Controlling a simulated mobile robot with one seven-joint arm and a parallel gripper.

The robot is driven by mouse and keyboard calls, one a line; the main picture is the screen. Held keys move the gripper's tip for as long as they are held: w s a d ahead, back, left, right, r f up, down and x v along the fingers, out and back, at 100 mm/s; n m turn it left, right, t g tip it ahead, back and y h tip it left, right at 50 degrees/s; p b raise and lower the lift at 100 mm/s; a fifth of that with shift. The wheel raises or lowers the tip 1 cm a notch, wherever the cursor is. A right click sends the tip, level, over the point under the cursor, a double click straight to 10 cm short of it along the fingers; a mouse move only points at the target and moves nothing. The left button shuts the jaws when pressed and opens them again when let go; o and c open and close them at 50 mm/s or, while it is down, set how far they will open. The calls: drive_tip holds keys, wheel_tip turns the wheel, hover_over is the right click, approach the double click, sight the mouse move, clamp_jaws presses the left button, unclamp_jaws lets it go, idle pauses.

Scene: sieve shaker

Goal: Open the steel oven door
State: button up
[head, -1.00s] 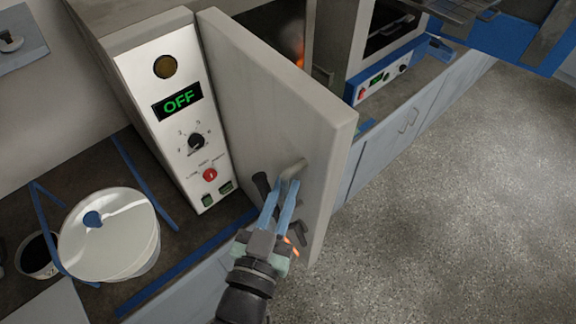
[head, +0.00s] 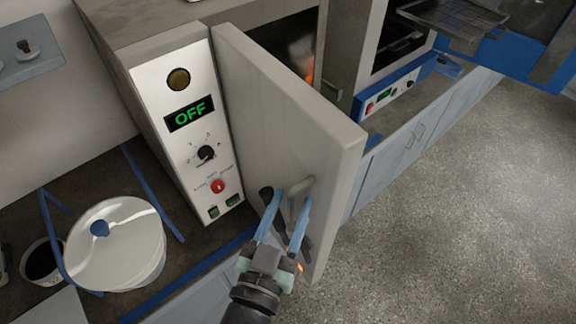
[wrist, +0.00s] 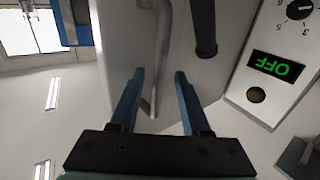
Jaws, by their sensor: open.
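The steel oven door (head: 285,130) stands swung out from the oven (head: 150,90), and part of the glowing interior (head: 306,66) shows behind it. The door carries a grey bar handle (head: 301,188) and a dark rounded grip (head: 266,194). My gripper (head: 288,210) is open at the door's lower part, with its blue fingers spread close to the handle. In the wrist view, the grey handle (wrist: 160,50) runs down between my fingers (wrist: 157,74), and the dark grip (wrist: 205,30) is to the right. I cannot tell whether the fingers touch the handle.
The oven's control panel (head: 190,130) reads OFF. A white lidded pot (head: 125,250) and a dark cup (head: 42,262) stand on the counter at left. A blue-fronted device (head: 395,92) is behind the door at right. The floor (head: 450,210) at right is clear.

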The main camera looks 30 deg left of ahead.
drive_tip(key=shift+s, duration=0.1)
drive_tip(key=b+v, duration=0.5)
drive_tip(key=v, duration=0.7)
drive_tip(key=shift+s, duration=0.35)
drive_tip(key=shift+d, duration=0.1)
